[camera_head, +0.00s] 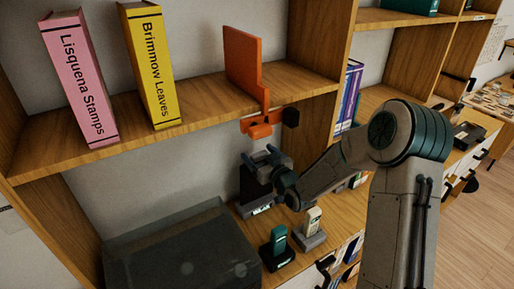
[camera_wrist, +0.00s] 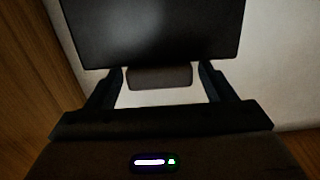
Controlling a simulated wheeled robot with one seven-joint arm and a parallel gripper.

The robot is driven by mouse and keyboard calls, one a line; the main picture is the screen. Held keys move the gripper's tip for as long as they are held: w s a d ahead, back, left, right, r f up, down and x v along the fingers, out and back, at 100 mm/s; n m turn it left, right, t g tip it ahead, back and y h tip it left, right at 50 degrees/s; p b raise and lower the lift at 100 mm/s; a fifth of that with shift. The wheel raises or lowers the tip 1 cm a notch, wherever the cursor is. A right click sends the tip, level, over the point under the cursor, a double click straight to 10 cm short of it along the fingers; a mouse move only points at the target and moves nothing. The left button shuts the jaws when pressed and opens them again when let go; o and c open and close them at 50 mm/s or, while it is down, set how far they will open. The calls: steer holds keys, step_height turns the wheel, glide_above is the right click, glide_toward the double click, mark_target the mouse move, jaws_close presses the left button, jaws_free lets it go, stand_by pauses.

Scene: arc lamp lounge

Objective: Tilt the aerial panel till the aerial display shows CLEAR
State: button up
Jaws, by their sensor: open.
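A dark upright panel (camera_head: 252,190) stands on the lower shelf behind my gripper. A pale marking (camera_head: 261,209) at its foot is too small to read. In the wrist view a black panel (camera_wrist: 150,32) fills the top, with a dark grey block (camera_wrist: 160,77) below it, between my fingers in the picture. My gripper (camera_head: 262,157) is open; contact with the block cannot be told. An orange upright plate (camera_head: 243,62) stands on the shelf above, with an orange bracket (camera_head: 260,126) at the shelf edge above my gripper. I cannot tell which is the aerial panel, and no CLEAR is readable.
A dark translucent box (camera_head: 180,250) stands at lower left. A green handset (camera_head: 279,243) and a white handset (camera_head: 313,222) stand in front of my gripper. Pink (camera_head: 80,80) and yellow (camera_head: 150,65) books stand on the upper shelf, whose edge is close above my gripper.

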steer(key=shift+x, duration=1.1)
